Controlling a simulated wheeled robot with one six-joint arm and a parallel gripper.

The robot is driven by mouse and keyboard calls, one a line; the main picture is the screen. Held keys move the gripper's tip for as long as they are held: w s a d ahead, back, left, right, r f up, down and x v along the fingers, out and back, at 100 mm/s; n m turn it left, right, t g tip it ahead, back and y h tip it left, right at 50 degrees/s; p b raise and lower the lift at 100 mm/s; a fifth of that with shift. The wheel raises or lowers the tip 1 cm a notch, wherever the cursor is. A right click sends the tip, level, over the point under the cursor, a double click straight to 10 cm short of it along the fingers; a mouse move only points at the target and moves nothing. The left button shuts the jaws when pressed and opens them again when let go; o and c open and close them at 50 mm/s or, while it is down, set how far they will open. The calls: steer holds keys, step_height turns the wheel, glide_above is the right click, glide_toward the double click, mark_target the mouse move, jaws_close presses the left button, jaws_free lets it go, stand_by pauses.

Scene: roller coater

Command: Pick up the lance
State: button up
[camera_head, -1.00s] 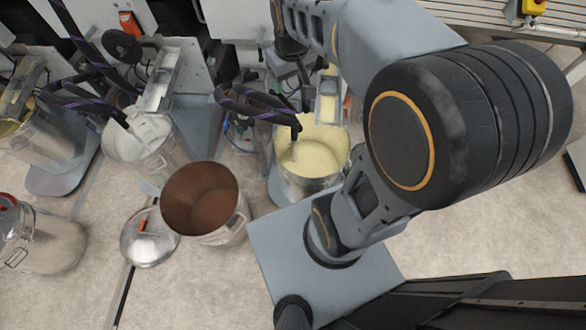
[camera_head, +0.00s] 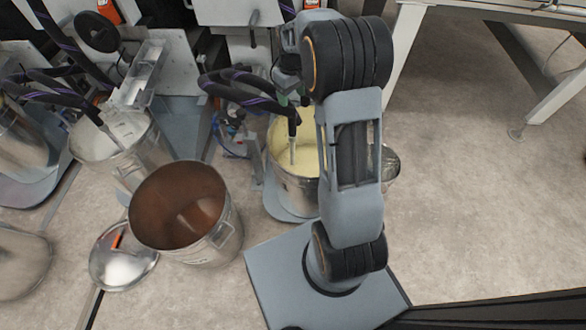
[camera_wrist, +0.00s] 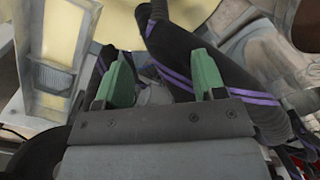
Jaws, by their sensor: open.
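The lance (camera_head: 293,150) stands upright with its lower end in the pale yellow paint of a metal pot (camera_head: 297,188). Black hoses with purple stripes (camera_head: 240,80) run to its upper end. My gripper (camera_head: 291,97) is right at the top of the lance, partly hidden behind my arm. In the wrist view my gripper's two green fingers (camera_wrist: 164,80) are apart. A grey part and a striped black hose (camera_wrist: 180,50) show between and just beyond them. I cannot tell whether the fingers touch the lance.
An open pot of brown paint (camera_head: 187,210) stands at front left, with a metal lid (camera_head: 122,256) on the floor beside it. A pot of white paint (camera_head: 112,140) with another hosed lance stands further left. The floor at right (camera_head: 470,200) is clear.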

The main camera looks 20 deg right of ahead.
mark_target(292, 111)
step_height(292, 111, down, 10)
steer(key=b, duration=0.4)
steer(key=shift+f, duration=0.1)
steer(key=shift+w, duration=0.1)
jaws_close()
stand_by(0.5)
